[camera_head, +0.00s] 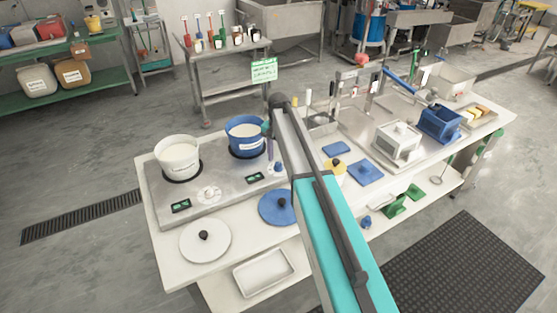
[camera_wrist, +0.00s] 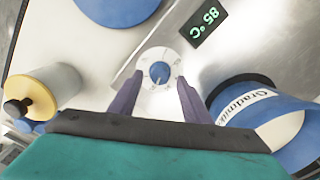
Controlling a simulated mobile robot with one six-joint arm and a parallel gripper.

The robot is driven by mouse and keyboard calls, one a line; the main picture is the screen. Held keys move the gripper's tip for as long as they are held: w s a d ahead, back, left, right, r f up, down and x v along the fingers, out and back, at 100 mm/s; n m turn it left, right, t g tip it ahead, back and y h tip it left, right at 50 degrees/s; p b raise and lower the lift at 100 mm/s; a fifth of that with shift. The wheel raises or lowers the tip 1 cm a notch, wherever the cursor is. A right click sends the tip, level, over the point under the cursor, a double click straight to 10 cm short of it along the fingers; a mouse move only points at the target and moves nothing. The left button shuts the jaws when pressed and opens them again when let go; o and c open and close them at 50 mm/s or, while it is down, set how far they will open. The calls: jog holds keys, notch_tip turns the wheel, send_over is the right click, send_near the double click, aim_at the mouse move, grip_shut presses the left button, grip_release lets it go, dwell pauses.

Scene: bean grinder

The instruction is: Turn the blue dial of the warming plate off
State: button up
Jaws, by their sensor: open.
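The warming plate (camera_head: 225,195) is a grey metal slab on the white table, with two pots, two displays and two dials. Its blue dial (camera_wrist: 160,73) sits on a white round base in the wrist view; it also shows in the head view (camera_head: 277,167), right of the near display. The dial's display (camera_wrist: 206,22) reads 85 °C. My gripper (camera_wrist: 160,80) is open, its two purple fingers apart on either side of the dial and nothing between them but the dial in view. Whether they touch it I cannot tell. In the head view my arm partly hides the gripper.
The blue pot (camera_wrist: 245,105) stands close on the right in the wrist view. A yellow-lidded jar (camera_wrist: 40,92) is at left, and a blue lid (camera_wrist: 117,8) lies at the top. The white pot (camera_head: 178,157) and white dial (camera_head: 209,193) are farther left in the head view.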

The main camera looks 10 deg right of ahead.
jog(key=shift+f, duration=1.15)
jog(key=shift+c, duration=0.2)
jog(key=c, duration=1)
